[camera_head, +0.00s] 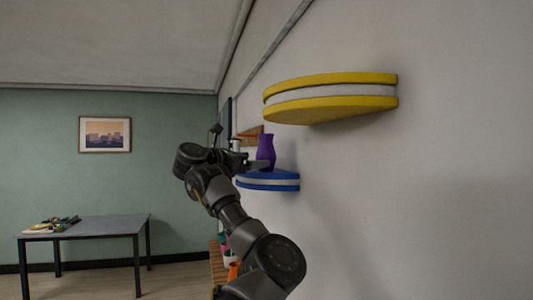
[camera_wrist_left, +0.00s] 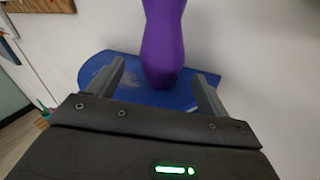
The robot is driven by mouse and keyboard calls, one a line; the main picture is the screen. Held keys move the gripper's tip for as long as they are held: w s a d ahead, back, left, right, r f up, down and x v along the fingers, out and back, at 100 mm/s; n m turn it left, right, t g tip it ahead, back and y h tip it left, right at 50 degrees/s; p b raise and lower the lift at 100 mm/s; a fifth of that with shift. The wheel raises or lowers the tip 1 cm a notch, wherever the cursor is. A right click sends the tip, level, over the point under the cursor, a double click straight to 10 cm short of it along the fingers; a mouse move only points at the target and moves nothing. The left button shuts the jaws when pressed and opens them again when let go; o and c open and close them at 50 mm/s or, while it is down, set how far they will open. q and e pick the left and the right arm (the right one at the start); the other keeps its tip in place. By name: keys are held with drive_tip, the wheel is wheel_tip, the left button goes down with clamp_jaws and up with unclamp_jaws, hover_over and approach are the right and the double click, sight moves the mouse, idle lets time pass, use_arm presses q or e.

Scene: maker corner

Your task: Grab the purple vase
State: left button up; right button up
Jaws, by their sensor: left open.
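The purple vase (camera_head: 266,149) stands upright on a blue wall shelf (camera_head: 285,187) in the head view. In the left wrist view the vase (camera_wrist_left: 163,45) rises from the blue shelf (camera_wrist_left: 130,94), with its top cut off by the picture edge. My left gripper (camera_wrist_left: 161,74) is open, one finger to each side of the vase's lower body. The fingers look apart from the vase, and its base shows between and just beyond the fingertips. In the head view my left gripper (camera_head: 258,164) is small beside the vase. My right gripper is not in view.
A yellow shelf (camera_head: 330,96) juts from the wall, higher and nearer than the blue one. A table (camera_head: 90,228) with small items stands at the far left. A framed picture (camera_head: 104,134) hangs on the green wall.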

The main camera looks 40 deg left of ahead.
sight(259, 158)
use_arm(q)
drive_tip(key=shift+d, duration=0.1)
drive_tip(key=shift+w+d+r+p, duration=0.2)
drive_tip(key=shift+w+r+p, duration=0.25)
drive_tip(key=shift+w+p, duration=0.5)
drive_tip(key=w+p, duration=0.2)
drive_tip(key=shift+w+d+f, duration=0.1)
drive_tip(key=shift+w+d, duration=0.1)
drive_tip(key=shift+w, duration=0.15)
drive_tip(key=shift+w+f+p, duration=0.1)
drive_tip(key=shift+w+p, duration=0.1)
drive_tip(key=shift+p, duration=0.1)
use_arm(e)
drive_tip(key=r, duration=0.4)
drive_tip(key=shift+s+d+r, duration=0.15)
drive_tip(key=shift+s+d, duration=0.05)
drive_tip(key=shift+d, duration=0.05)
use_arm(q)
drive_tip(key=shift+s, duration=0.1)
drive_tip(key=shift+c, duration=0.5)
drive_tip(key=c, duration=1)
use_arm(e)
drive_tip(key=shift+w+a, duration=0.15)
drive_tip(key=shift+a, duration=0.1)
